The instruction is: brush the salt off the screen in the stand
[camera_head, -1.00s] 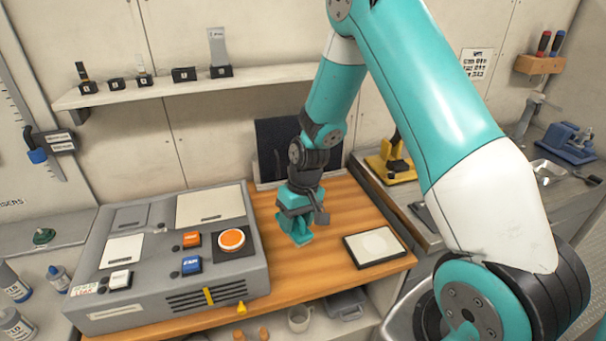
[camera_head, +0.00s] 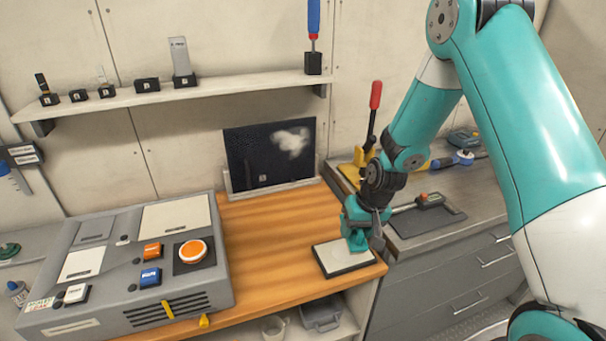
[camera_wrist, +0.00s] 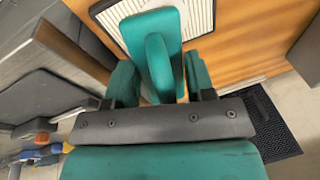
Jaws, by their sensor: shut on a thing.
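The dark screen (camera_head: 245,165) leans upright in its pale stand (camera_head: 275,188) at the back of the wooden bench, with a white salt patch (camera_head: 292,141) at its upper right. My gripper (camera_head: 357,243) is right of and in front of the screen, low over a black-edged white pad (camera_head: 342,262). In the wrist view my gripper (camera_wrist: 160,82) is shut on a long teal piece (camera_wrist: 157,55) between its fingers; I cannot tell exactly what it is. Its far end overlaps the pad (camera_wrist: 202,15), and contact is unclear.
A grey console (camera_head: 120,245) with buttons fills the bench's left. A wall shelf (camera_head: 120,100) carries small holders and a blue-handled tool (camera_head: 314,20). A red-handled tool (camera_head: 375,98) stands behind my wrist. A dark mat (camera_head: 428,218) lies to the right. The bench before the screen is clear.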

